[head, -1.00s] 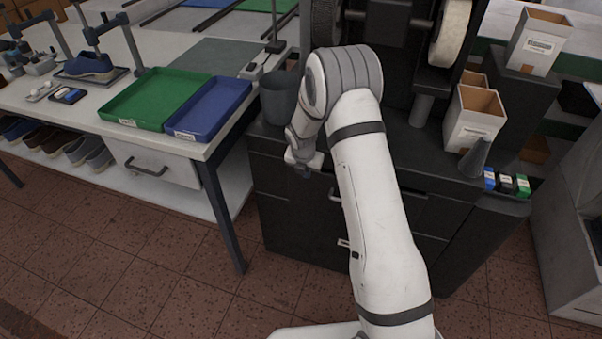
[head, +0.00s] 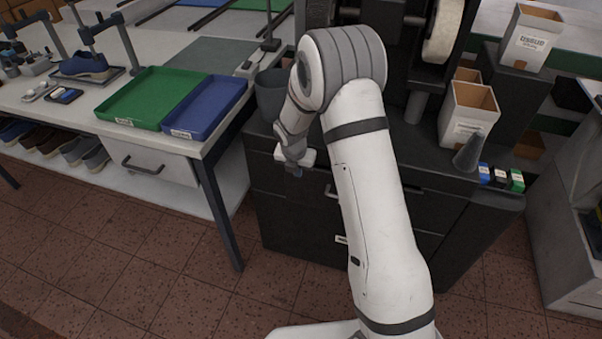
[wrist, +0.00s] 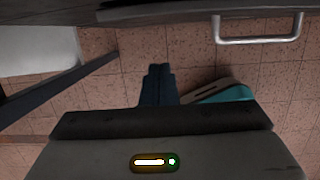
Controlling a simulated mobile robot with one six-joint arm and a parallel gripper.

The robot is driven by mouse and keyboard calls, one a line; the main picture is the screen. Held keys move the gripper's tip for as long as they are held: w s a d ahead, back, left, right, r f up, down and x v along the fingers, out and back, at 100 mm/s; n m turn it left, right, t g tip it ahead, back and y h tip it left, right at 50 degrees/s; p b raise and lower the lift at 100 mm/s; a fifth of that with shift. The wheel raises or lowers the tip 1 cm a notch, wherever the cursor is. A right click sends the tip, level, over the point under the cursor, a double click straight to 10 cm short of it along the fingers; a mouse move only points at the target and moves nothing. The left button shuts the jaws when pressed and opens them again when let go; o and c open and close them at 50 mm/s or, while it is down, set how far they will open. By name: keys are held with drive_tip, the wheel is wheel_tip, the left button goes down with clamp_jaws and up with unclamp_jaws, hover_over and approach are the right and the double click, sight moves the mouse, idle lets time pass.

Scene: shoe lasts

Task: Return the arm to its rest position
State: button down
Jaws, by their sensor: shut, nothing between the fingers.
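My gripper (wrist: 157,84) shows in the wrist view with its dark fingers together and nothing between them. It points down over the tiled floor. In the head view my gripper (head: 294,170) is small and dark, hanging in front of the dark cabinet, to the right of the workbench. My white arm rises from the bottom of the head view and bends over at a grey-banded elbow, with the wrist folded down on the left side.
The dark cabinet (head: 270,219) stands close behind my gripper. A workbench (head: 215,146) at left holds a green tray (head: 150,97) and a blue tray (head: 207,108). A grey bin (head: 272,95) stands on the cabinet. The tiled floor (head: 130,265) in front is clear.

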drive_tip(key=s+d+r+m, duration=0.3)
drive_tip(key=s+r+m, duration=0.5)
drive_tip(key=r, duration=0.3)
drive_tip(key=s+d+r+m, duration=0.4)
drive_tip(key=s+r+m, duration=0.4)
drive_tip(key=r, duration=0.2)
drive_tip(key=s+d+r+m, duration=0.1)
drive_tip(key=s+r+m, duration=0.1)
drive_tip(key=s+m, duration=0.5)
drive_tip(key=s+d+r+m+y+p, duration=0.1)
drive_tip(key=s+r+m, duration=0.1)
drive_tip(key=s+m, duration=0.6)
drive_tip(key=shift+s+d+r, duration=0.25)
drive_tip(key=shift+s+r, duration=0.15)
drive_tip(key=shift+s, duration=0.1)
